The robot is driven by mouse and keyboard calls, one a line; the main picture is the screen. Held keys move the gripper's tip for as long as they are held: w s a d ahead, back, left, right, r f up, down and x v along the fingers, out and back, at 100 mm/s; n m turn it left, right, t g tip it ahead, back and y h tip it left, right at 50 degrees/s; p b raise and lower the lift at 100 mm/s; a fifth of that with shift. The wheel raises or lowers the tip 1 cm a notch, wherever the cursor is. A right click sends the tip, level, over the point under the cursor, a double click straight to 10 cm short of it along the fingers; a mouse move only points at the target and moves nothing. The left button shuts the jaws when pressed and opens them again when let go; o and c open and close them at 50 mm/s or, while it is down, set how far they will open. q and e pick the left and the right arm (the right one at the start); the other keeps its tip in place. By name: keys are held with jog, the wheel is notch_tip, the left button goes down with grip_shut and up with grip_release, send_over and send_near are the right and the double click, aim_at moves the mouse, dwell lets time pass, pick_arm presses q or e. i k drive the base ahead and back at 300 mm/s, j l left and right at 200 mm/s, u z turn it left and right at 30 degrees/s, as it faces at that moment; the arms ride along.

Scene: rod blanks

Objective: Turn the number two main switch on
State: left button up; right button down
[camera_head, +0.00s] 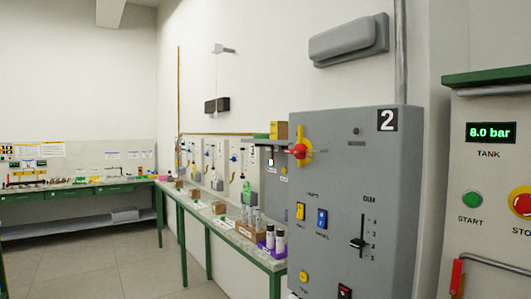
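Neither of my grippers is in view, and nothing touches the switch.
Below the switch are yellow and blue rockers (322,218), a dimmer slider (358,243) and buttons. A tank panel (490,170) reading 8.0 bar, with green and red buttons, stands at the right. A green-legged bench (198,209) runs along the wall. The floor (100,265) at left is clear.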

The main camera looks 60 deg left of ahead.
aim_at(300, 151)
jog(key=u, duration=1.75)
